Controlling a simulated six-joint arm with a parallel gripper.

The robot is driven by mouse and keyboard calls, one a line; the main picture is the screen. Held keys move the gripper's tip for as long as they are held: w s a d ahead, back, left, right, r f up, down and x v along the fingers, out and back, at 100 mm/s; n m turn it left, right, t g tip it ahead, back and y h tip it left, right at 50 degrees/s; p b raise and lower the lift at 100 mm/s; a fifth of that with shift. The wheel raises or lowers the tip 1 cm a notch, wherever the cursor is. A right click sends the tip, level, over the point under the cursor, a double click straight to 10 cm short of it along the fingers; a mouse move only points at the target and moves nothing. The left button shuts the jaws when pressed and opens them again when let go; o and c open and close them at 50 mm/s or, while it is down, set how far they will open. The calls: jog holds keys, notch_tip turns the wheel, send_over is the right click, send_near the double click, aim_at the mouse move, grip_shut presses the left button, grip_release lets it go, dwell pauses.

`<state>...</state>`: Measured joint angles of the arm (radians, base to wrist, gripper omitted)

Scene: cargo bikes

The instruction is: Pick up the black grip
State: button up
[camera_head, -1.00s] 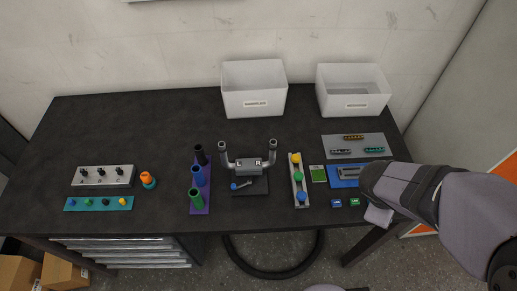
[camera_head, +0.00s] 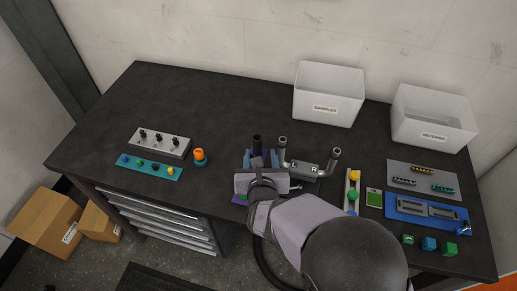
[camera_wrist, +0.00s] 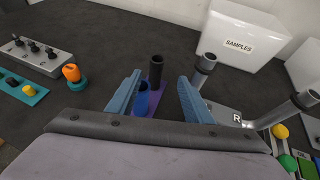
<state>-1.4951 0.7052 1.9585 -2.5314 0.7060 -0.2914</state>
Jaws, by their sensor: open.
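The black grip (camera_head: 257,141) is an upright dark tube at the far end of the purple rack. In the wrist view the black grip (camera_wrist: 156,68) shows between my blue fingers, beyond the blue grip (camera_wrist: 142,98). My gripper (camera_head: 261,157) is open and empty above the purple rack (camera_wrist: 160,109). In the wrist view its fingers (camera_wrist: 160,76) are spread, with the black grip apart from both.
The silver handlebar (camera_head: 307,170) stands close to the right of my gripper. A rail with colored balls (camera_head: 352,191) lies further right. An orange and teal piece (camera_head: 200,157) stands to the left. The white SAMPLES bin (camera_head: 328,94) and RETURNS bin (camera_head: 432,118) stand at the back.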

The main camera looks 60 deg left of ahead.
aim_at(258, 142)
jog(key=shift+w+a+f+y+p, duration=0.15)
jog(key=shift+w+a+f, duration=0.05)
jog(key=shift+a, duration=0.3)
jog(key=shift+w+a+f+y+p, duration=0.1)
jog(key=shift+w+a+f+y, duration=0.1)
jog(key=shift+a, duration=0.35)
jog(key=shift+w+a+f+y+p, duration=0.15)
jog(key=shift+a, duration=0.35)
